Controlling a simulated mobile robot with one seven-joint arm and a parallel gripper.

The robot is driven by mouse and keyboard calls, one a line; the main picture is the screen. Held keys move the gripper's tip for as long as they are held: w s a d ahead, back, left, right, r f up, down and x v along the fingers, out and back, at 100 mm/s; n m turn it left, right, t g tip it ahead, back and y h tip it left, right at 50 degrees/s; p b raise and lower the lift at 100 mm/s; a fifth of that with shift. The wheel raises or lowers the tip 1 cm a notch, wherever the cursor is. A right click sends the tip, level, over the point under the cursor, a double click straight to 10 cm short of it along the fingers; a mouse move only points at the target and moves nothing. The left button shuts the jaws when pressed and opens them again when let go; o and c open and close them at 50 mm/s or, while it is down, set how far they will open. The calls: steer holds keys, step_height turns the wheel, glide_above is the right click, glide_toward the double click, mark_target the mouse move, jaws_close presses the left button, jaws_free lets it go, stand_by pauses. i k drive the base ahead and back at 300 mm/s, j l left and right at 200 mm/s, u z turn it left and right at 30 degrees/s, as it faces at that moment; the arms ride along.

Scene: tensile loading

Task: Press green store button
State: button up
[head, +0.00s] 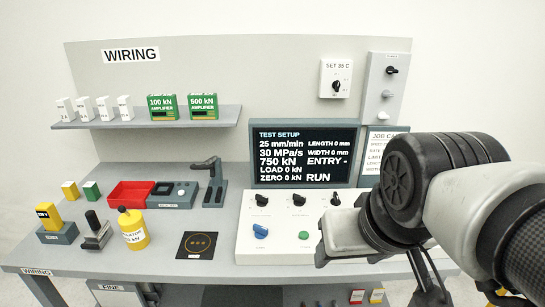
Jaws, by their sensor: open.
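A small round green button (303,235) sits on the front part of the white control panel (281,249). No readable label shows beside it. My gripper (326,230) is open and empty over the right part of the panel. Its fingers point left and stand just right of the green button, apart from it in the picture. I cannot tell its height above the panel. My gripper and arm hide the panel's right side.
A blue knob (260,231) is left of the button, with black knobs (262,200) behind. A screen (304,157) stands behind the panel. A yellow bottle (133,232), a red tray (130,195) and a clamp-like device (214,181) occupy the bench's left.

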mark_target(303, 234)
steer(key=k+l+u, duration=0.1)
steer(key=l+u, duration=0.3)
steer(key=l, duration=0.25)
steer(key=i+j+z, duration=0.15)
steer(key=j+z, duration=0.2)
steer(key=j, duration=0.15)
steer(key=i+j+z, duration=0.1)
steer(key=j+z, duration=0.3)
steer(key=j, duration=0.15)
steer(key=j+z, duration=0.35)
steer(key=j, duration=0.2)
steer(key=i, duration=0.05)
